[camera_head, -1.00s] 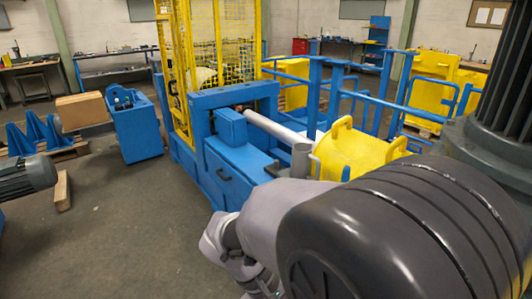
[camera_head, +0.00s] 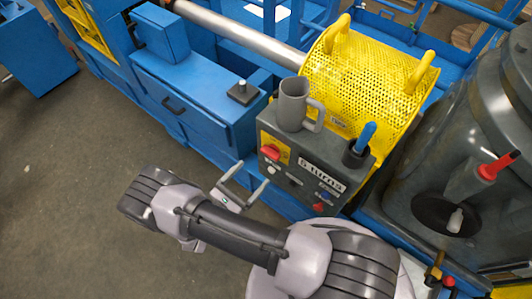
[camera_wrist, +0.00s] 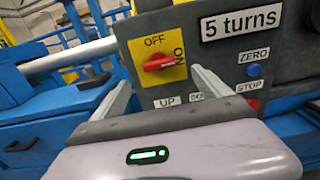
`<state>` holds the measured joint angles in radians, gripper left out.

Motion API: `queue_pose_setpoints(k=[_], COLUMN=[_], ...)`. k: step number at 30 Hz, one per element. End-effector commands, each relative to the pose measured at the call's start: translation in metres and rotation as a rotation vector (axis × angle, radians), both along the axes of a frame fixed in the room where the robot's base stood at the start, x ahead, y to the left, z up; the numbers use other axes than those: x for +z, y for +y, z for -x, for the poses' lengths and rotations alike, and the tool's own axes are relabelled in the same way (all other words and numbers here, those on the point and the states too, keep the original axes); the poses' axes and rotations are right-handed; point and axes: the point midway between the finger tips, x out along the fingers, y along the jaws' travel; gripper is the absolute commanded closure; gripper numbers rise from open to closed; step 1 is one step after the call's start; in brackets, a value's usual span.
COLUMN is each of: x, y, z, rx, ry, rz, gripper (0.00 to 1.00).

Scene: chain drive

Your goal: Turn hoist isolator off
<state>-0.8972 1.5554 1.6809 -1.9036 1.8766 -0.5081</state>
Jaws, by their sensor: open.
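The hoist isolator is a red rotary knob (camera_head: 270,152) on a yellow plate on the left of a dark grey control box (camera_head: 268,122). In the wrist view the red knob (camera_wrist: 160,62) lies roughly level, with its bar towards the ON mark at right; OFF is printed above it. My gripper (camera_head: 253,175) is open and empty in front of the box. In the wrist view its fingers (camera_wrist: 158,78) stand apart on either side of and slightly below the knob. I cannot tell whether they touch the panel.
UP, ZERO and STOP buttons are below and right of the knob; the blue ZERO button (camera_wrist: 255,70) is nearest the label "5 turns". A grey mug (camera_head: 293,103) and a holder with a blue-handled tool (camera_head: 362,143) stand on the box. A yellow mesh guard (camera_head: 365,75) is behind.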

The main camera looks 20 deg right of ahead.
Motion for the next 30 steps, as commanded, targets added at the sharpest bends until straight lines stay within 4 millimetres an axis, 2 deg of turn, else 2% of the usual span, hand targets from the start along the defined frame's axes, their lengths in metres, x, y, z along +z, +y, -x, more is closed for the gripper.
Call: queue_pose_setpoints(k=[3, 9, 15, 22, 30], x=[-0.002, -0.001, 0.0, 0.0, 0.0], y=[-0.031, -0.063, -0.075, -0.075, -0.075], z=[-0.02, -0.044, -0.053, -0.054, -0.054], rx=[-0.007, -0.005, -0.002, -0.002, -0.002], ry=[0.002, -0.001, 0.001, 0.0, 0.0], rz=[0.001, -0.001, -0.001, -0.001, -0.001], gripper=[0.13, 0.13, 0.13, 0.13, 0.66])
